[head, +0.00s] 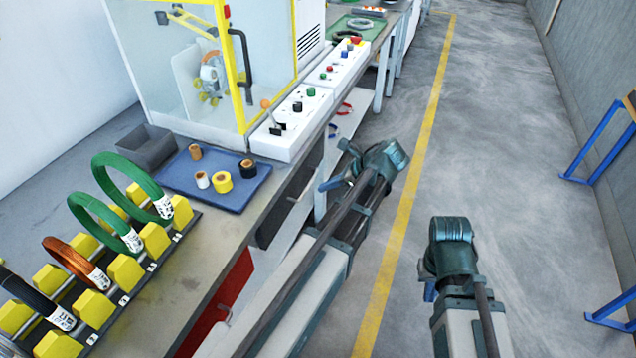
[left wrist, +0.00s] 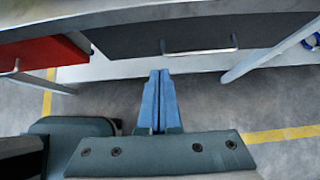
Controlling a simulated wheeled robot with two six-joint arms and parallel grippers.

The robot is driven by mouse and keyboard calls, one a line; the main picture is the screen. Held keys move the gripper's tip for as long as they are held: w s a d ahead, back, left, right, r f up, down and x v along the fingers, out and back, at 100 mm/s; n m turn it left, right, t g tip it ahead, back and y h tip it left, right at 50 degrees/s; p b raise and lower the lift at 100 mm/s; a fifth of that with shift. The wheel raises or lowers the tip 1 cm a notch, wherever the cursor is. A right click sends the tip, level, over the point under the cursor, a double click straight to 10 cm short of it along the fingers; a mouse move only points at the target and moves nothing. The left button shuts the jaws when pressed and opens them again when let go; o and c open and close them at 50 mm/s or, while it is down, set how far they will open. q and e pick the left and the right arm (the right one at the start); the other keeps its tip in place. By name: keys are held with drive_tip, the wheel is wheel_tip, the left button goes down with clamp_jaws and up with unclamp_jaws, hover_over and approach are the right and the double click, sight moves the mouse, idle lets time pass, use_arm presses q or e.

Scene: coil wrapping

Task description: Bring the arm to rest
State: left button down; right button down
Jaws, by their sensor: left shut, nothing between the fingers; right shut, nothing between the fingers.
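My left arm reaches forward along the front of the workbench (head: 205,285). My left gripper (head: 332,183) hangs at the arm's far end, just off the bench front and below the top. In the left wrist view its two blue fingers (left wrist: 158,95) are together with nothing between them, pointing at the bench's drawer fronts. My right arm stands further right over the floor. My right gripper (head: 430,291) shows only as a small blue part beside the wrist; it is shut, and most of it is hidden. Both grippers are empty.
The bench holds a rack of coils, including a green coil (head: 132,183), a blue tray (head: 205,175) with tape rolls, and a yellow-framed machine (head: 238,75). A grey drawer (left wrist: 160,40) and a red drawer (left wrist: 38,57) face the left gripper.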

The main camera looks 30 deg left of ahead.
use_arm(q)
drive_tip(key=shift+d+r, duration=0.15)
drive_tip(key=shift+d, duration=0.05)
drive_tip(key=s+d+f+n+h, duration=0.35)
drive_tip(key=s+d+n, duration=0.4)
drive_tip(key=d, duration=0.35)
drive_tip(key=s+d+f+n+h, duration=0.35)
drive_tip(key=s+d+n, duration=0.25)
drive_tip(key=s+d, duration=0.35)
wheel_tip(320, 180, up, 16)
drive_tip(key=w+p, duration=0.1)
drive_tip(key=p, duration=1.4)
drive_tip(key=shift+w+d+h, duration=0.15)
drive_tip(key=shift+d+h, duration=0.25)
drive_tip(key=shift+d, duration=0.05)
